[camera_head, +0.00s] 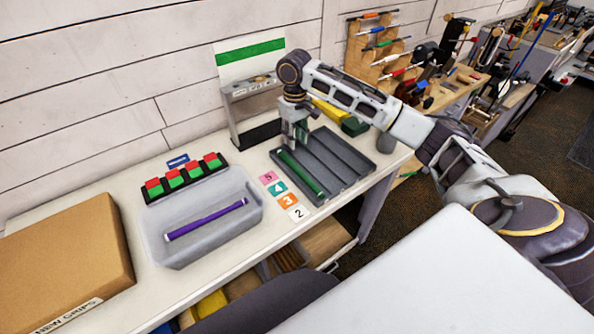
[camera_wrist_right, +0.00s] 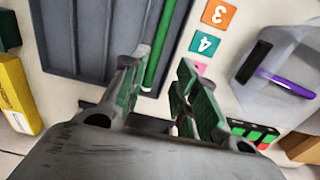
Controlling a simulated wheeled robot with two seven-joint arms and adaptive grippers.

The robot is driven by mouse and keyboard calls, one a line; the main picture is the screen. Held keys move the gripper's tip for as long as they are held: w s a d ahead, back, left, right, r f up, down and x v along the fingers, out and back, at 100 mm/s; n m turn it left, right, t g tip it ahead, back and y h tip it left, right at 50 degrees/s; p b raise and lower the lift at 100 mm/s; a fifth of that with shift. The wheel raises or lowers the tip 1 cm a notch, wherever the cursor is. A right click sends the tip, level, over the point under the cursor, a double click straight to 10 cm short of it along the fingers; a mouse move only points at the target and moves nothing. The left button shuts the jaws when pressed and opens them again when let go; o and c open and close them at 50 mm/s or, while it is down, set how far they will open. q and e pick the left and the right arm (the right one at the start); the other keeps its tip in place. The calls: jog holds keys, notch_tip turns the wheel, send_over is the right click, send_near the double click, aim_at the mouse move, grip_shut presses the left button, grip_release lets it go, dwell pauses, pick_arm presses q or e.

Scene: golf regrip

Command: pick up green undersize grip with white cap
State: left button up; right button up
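A green grip (camera_head: 303,172) lies lengthwise in the leftmost channel of a dark grey slotted tray (camera_head: 362,161) on the bench. The green grip also shows in the right wrist view (camera_wrist_right: 161,48), running up from between the fingers. A small pale spot shows at its near end there; I cannot tell for sure that it is a white cap. My right gripper (camera_head: 294,141) points down over the far end of this channel. In the wrist view its two fingers (camera_wrist_right: 163,62) are apart, with the grip seen between them and not clasped. My left gripper is not in view.
A clear bin (camera_head: 172,252) holding a purple grip (camera_head: 206,219) stands left of the tray. Numbered cards (camera_head: 288,200) lie between them. A grey box (camera_head: 256,113) stands behind the tray, and a cardboard box (camera_head: 62,256) at far left. Yellow and green boxes sit beyond the tray.

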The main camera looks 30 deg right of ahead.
send_over(297, 169)
jog(key=f, duration=0.8)
jog(key=shift+w+a+f, duration=0.1)
jog(key=shift+w+f, duration=0.1)
jog(key=shift+w, duration=0.2)
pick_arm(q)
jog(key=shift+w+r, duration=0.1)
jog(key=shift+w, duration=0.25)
pick_arm(e)
jog(key=shift+f, duration=0.15)
jog(key=shift+f, duration=0.15)
jog(key=f, duration=0.4)
jog(key=shift+s+d+p, duration=0.2)
jog(key=shift+s+p, duration=0.15)
jog(key=shift+s, duration=0.05)
jog(key=shift+f, duration=0.45)
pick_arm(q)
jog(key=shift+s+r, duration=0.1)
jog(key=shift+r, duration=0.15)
pick_arm(e)
jog(key=shift+c, duration=0.5)
grip_shut()
